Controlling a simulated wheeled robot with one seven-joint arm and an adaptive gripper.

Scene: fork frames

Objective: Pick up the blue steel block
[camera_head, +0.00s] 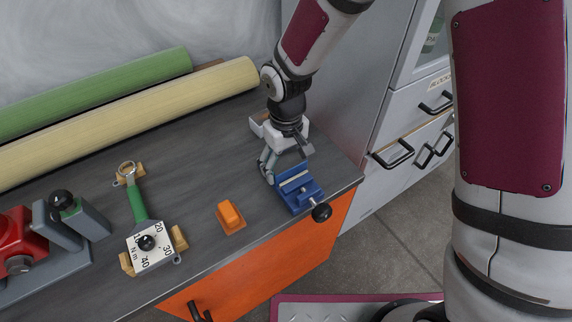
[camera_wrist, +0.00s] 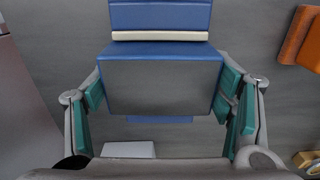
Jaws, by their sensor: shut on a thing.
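The blue steel block (camera_head: 300,190) looks like a small bench vise, with a pale jaw strip and a rod ending in a black knob. It sits at the front right of the grey worktop. My gripper (camera_head: 283,168) reaches down to its rear end. In the wrist view, my gripper (camera_wrist: 163,95) is shut on the blue steel block (camera_wrist: 160,18), one teal-padded finger on each side of its grey-topped rear part. The block's underside is hidden, and I cannot tell whether it is clear of the worktop.
An orange block (camera_head: 231,216) lies left of the vise. A torque wrench with a dial (camera_head: 148,243), a red tool (camera_head: 20,240) and long green (camera_head: 95,92) and cream (camera_head: 130,122) rolls lie farther left. Grey drawers (camera_head: 410,150) stand at right. The worktop's front edge is close.

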